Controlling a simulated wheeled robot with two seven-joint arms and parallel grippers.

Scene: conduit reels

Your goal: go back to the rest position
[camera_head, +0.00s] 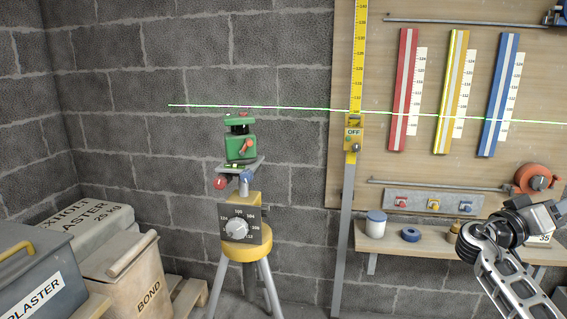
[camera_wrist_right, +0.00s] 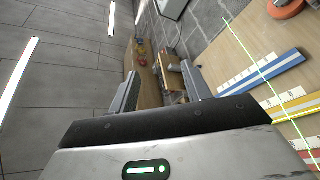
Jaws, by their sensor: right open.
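My right arm (camera_head: 505,240) comes in at the lower right of the head view, in front of the right end of the shelf. In the right wrist view my right gripper (camera_wrist_right: 160,82) has its two fingers spread apart with nothing between them. Its fingertips point past the wall board, with a wooden shelf seen beyond them. My left gripper is in neither view.
A green laser level (camera_head: 240,146) stands on a yellow tripod (camera_head: 242,250). Its green line crosses the wall and the board (camera_head: 390,75) with red, yellow and blue strips. A wooden shelf (camera_head: 400,242) holds a jar. Plaster and bond containers (camera_head: 135,275) stand at left.

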